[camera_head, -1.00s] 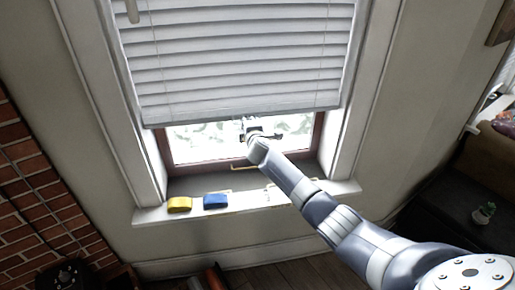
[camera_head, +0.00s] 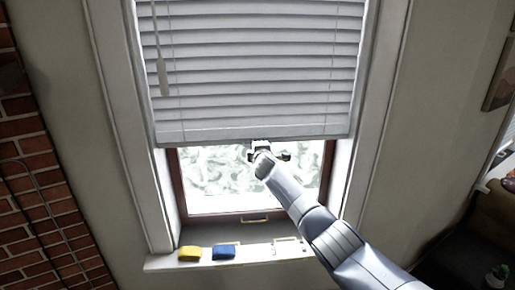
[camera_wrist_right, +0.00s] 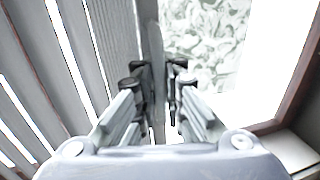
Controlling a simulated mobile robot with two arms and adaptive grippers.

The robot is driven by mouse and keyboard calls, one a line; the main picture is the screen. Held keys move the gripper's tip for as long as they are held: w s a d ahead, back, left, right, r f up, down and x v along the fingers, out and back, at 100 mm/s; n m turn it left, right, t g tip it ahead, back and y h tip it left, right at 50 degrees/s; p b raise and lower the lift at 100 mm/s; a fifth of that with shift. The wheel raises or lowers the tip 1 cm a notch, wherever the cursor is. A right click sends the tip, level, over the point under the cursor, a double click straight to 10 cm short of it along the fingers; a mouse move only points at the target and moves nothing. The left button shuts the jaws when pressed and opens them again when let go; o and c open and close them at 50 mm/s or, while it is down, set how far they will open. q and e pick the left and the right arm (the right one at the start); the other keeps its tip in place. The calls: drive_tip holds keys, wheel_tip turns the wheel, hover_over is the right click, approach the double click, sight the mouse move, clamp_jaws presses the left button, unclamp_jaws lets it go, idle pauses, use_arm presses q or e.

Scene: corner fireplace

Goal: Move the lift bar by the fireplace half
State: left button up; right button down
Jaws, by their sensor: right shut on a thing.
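The lift bar (camera_head: 200,139) is the pale bottom rail of the white slatted blind (camera_head: 260,65) in front of the window. In the head view, my right gripper (camera_head: 268,150) is at the bar's lower edge, right of its middle. In the right wrist view, the right gripper's fingers (camera_wrist_right: 161,85) are shut around the bar (camera_wrist_right: 152,45), which runs between the fingertips. The contact itself is small and partly hidden by the fingers. My left gripper is in neither current view.
A yellow block (camera_head: 189,253) and a blue block (camera_head: 224,252) lie on the white sill (camera_head: 165,262). The brick fireplace wall (camera_head: 40,190) stands at the left. A dark brown seat (camera_head: 490,225) is at the lower right.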

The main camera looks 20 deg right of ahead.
drive_tip(key=c, duration=1.7)
unclamp_jaws()
drive_tip(key=shift+s, duration=0.1)
use_arm(q)
drive_tip(key=shift+s+a, duration=0.1)
drive_tip(key=shift+s, duration=0.45)
use_arm(e)
drive_tip(key=shift+r, duration=0.1)
use_arm(q)
drive_tip(key=shift+w, duration=0.25)
use_arm(e)
drive_tip(key=v, duration=1.2)
